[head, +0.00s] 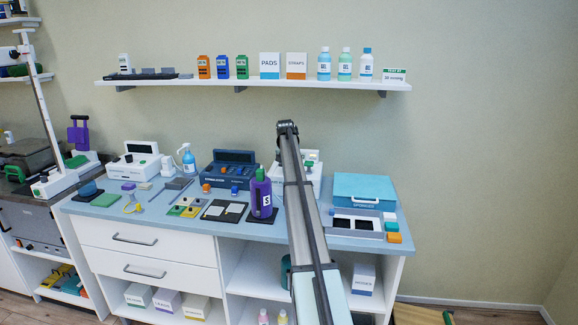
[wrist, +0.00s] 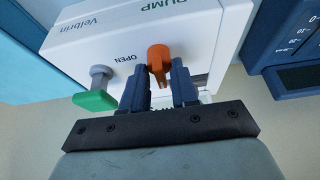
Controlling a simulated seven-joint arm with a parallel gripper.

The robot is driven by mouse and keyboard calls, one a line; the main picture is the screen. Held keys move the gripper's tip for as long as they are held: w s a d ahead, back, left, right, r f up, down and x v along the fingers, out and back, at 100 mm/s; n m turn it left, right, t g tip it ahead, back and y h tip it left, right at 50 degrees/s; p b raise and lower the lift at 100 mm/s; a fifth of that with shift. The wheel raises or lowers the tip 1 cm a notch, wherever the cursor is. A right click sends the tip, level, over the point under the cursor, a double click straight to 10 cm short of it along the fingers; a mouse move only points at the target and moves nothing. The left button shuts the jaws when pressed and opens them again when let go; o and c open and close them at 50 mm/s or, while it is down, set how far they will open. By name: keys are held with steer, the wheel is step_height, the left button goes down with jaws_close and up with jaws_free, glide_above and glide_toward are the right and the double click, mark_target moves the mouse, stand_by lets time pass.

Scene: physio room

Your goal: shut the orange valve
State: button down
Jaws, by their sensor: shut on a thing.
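The orange valve (wrist: 158,53) is a small lever on the face of a white pump box (wrist: 185,30), seen from close up in the wrist view. The word OPEN is printed on the box to the left of the lever. My gripper (wrist: 158,78) has a dark finger on each side of the lever and is shut on it. A second lever with a green end (wrist: 96,100) sticks out left of the gripper. In the head view the white pump box (head: 313,182) is partly hidden behind my arm, and the gripper and orange valve cannot be seen.
A dark blue device (head: 231,168) stands left of the pump box, with a purple bottle (head: 261,194) in front of it. A teal case (head: 364,190) stands to the right. A loaded wall shelf (head: 260,84) hangs above the bench (head: 190,222).

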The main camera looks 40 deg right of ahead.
stand_by(0.4)
steer(key=c, duration=1.2)
jaws_free()
steer(key=v, duration=1.3)
steer(key=shift+r, duration=0.45)
steer(key=shift+s+d, duration=0.1)
